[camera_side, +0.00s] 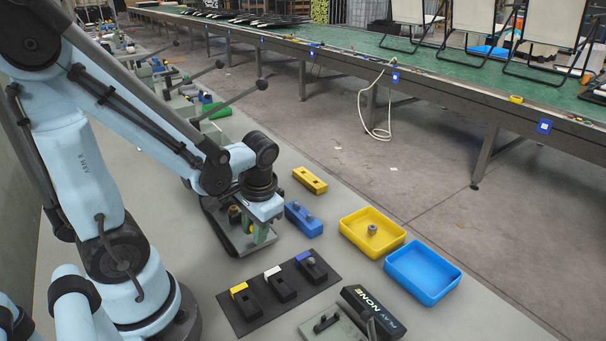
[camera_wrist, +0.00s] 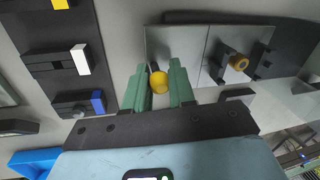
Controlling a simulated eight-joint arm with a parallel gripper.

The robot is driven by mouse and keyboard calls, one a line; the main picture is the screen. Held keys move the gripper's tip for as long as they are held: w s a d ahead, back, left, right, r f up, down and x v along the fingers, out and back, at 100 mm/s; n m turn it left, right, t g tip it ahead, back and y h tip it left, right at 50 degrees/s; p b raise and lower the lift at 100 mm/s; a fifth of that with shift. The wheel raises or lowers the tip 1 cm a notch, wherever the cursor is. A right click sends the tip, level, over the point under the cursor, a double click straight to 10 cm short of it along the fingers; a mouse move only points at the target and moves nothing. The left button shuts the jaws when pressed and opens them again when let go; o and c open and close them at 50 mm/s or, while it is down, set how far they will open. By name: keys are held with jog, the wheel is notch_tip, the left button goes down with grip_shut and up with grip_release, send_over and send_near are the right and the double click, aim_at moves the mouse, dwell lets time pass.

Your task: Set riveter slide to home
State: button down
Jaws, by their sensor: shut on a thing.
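The riveter stands under my arm. Its pale metal plate (camera_wrist: 190,46) and dark body (camera_side: 212,212) show, partly hidden by my gripper and wrist. My gripper (camera_wrist: 159,72) has green fingers pointing at the plate. They are shut on a round yellow knob (camera_wrist: 159,82), which I take to be the slide's handle. A second, brass-coloured knob (camera_wrist: 239,62) sits on the riveter to the right in the wrist view, apart from the fingers. In the side view my gripper (camera_side: 262,236) is low over the riveter's right end. The slide's track and its home mark cannot be made out.
A dark mat (camera_side: 246,316) with three black fixtures, tipped yellow, white and blue, lies in front. A blue block (camera_side: 303,219) and yellow block (camera_side: 310,180) stand right of my gripper. Beyond are a yellow tray (camera_side: 352,222) holding a grey part and an empty blue tray (camera_side: 424,270).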

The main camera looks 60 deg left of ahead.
aim_at(229, 203)
jog(key=a, duration=1.3)
jog(key=shift+a, duration=0.3)
jog(key=c, duration=1)
grip_release()
jog(key=shift+d, duration=0.1)
notch_tip(229, 203, up, 12)
jog(key=d, duration=0.2)
jog(key=shift+w, duration=0.25)
jog(key=shift+d, duration=0.1)
